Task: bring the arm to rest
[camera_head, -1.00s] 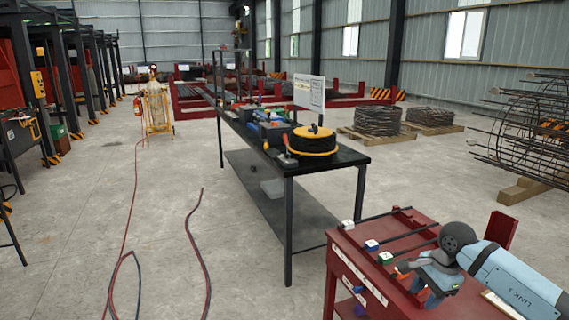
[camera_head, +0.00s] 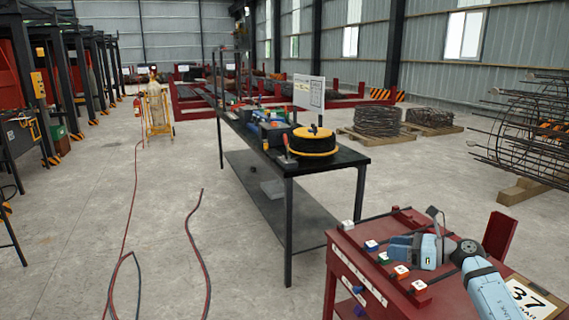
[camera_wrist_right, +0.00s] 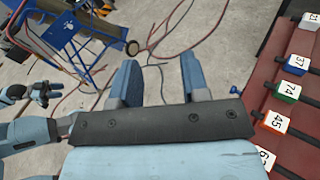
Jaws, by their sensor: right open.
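My right arm (camera_head: 490,290) reaches in from the lower right in the head view, over the red rebar rack. My right gripper (camera_head: 392,248) points left above the rack's near part. In the right wrist view its two blue fingers stand apart with nothing between them, so the right gripper (camera_wrist_right: 158,75) is open and empty. Bare floor and hoses show beyond the fingers. My left gripper is not seen in the head view.
The red rack (camera_head: 385,290) carries dark bars with numbered end tags, including a blue 37 tag (camera_wrist_right: 296,64) and a green 74 tag (camera_wrist_right: 287,92).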

